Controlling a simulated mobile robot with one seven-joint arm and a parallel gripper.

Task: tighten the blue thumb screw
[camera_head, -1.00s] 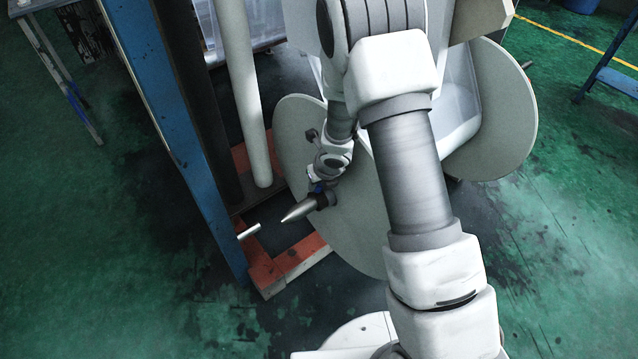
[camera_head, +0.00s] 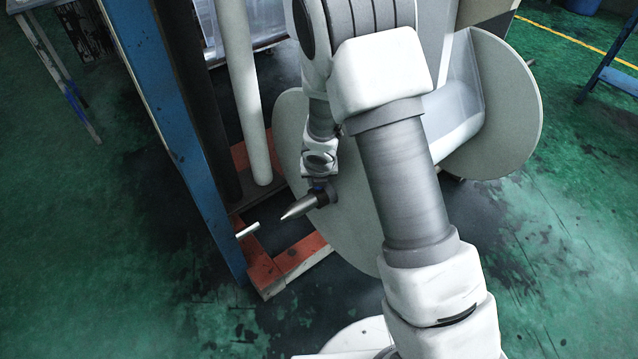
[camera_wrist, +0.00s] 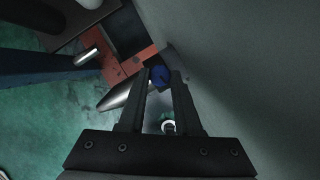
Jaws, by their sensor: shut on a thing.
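The blue thumb screw (camera_wrist: 160,75) shows in the wrist view between the tips of my gripper's fingers (camera_wrist: 161,80), which are closed on it. In the head view it is a small blue spot (camera_head: 317,186) just below my gripper (camera_head: 319,180), beside the dark collar of a grey metal cone. The cone (camera_head: 299,208) points left and sticks out in front of a large grey disc (camera_head: 352,232). In the wrist view the cone (camera_wrist: 122,95) lies left of my fingers. The screw's threaded part is hidden.
A blue post (camera_head: 178,130) and a pale vertical tube (camera_head: 243,90) stand to the left. A short metal pin (camera_head: 248,230) projects near the post. An orange base frame (camera_head: 290,260) lies below on the green floor. The disc's face is close beside my gripper.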

